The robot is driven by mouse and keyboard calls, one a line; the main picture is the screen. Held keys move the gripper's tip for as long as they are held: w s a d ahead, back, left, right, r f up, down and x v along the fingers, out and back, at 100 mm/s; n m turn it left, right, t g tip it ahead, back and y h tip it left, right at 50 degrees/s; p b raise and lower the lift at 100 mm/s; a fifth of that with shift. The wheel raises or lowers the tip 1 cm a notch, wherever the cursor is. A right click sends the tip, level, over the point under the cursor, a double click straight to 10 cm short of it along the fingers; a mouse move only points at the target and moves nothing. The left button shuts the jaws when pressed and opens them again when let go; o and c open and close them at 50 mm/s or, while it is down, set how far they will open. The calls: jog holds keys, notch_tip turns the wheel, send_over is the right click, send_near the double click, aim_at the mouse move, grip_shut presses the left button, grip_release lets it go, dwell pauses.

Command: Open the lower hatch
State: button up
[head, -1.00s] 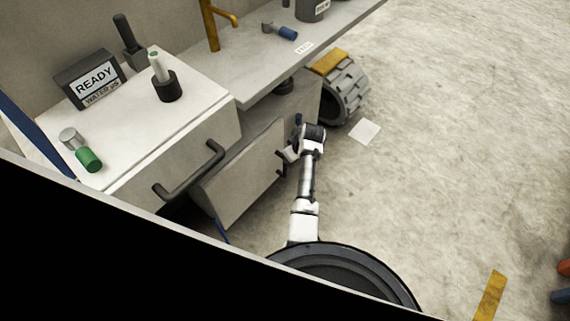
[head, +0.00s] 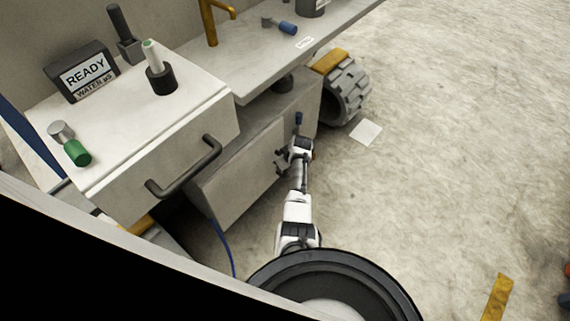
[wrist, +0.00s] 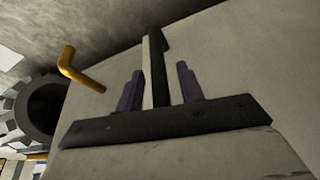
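The lower hatch (head: 240,178) is a grey panel below the worktop, with a dark handle (head: 280,160) near its right edge. I cannot tell whether it stands slightly ajar. My gripper (head: 286,158) is at this handle in the head view, partly hidden by my wrist. In the wrist view my gripper (wrist: 160,88) has its two purple fingers apart, one on each side of the dark upright handle bar (wrist: 156,60). A gap shows at the right finger. The pale hatch face (wrist: 225,60) fills much of the wrist view.
A drawer front with a larger dark handle (head: 185,168) juts out at left, above the hatch. A grey ribbed wheel (head: 345,90) stands right of the cabinet. A yellow bent bar (wrist: 80,70) shows in the wrist view. A blue cable (head: 226,245) hangs low. The floor at right is mostly clear.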

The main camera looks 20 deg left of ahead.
jog(key=shift+c, duration=0.5)
grip_shut()
jog(key=shift+d, duration=0.1)
